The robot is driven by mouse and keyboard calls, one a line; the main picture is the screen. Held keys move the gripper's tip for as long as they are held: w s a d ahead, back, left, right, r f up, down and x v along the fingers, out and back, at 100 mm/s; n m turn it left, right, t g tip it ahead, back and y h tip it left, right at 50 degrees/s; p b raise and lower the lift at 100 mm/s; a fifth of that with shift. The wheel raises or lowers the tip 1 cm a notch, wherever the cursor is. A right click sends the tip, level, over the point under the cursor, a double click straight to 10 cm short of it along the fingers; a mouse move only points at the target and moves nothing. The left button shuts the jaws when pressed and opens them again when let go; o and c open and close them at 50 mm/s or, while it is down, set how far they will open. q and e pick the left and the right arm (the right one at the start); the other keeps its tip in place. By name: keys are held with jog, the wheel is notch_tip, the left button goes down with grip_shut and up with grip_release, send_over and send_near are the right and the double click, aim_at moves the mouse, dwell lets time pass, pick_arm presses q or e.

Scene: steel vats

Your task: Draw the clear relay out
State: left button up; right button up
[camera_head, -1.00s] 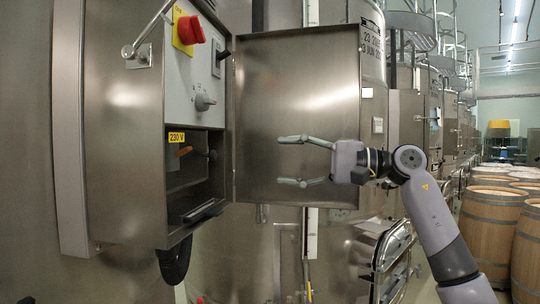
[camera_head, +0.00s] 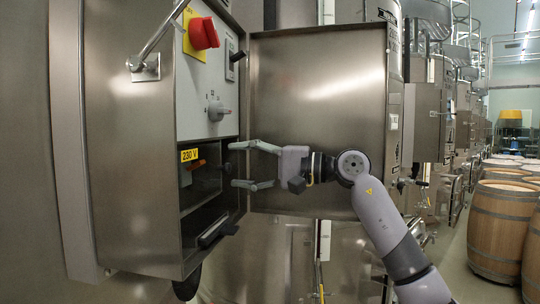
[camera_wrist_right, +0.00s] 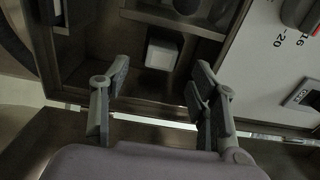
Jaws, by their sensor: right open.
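My right gripper (camera_head: 234,164) is open and empty, at the mouth of the lower recess (camera_head: 205,185) of the steel control cabinet, its two fingers pointing left towards it. In the right wrist view its fingers (camera_wrist_right: 160,78) stand wide apart. Beyond them, roughly between their tips, a small pale, box-shaped block (camera_wrist_right: 162,52) sits in the dark recess, apart from both fingers. It may be the clear relay, but I cannot tell for sure. In the head view I cannot make out the relay inside the recess. My left gripper is not in view.
The open cabinet door (camera_head: 320,100) stands behind my right gripper. The panel above the recess carries a red knob (camera_head: 203,33) and a grey rotary switch (camera_head: 217,110). A yellow 230 V label (camera_head: 189,155) and an orange part (camera_head: 197,165) are at the recess. Barrels (camera_head: 498,225) stand far right.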

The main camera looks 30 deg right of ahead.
pick_arm(q)
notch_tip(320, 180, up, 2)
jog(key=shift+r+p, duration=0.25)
jog(key=shift+p, duration=0.65)
pick_arm(e)
jog(key=x, duration=0.5)
jog(key=shift+r, duration=0.1)
jog(key=shift+c, duration=0.4)
jog(key=c, duration=1.1)
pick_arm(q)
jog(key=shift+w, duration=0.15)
pick_arm(e)
jog(key=shift+c, duration=0.2)
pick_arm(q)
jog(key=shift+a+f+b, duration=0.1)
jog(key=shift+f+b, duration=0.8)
pick_arm(e)
jog(key=shift+v, duration=2.05)
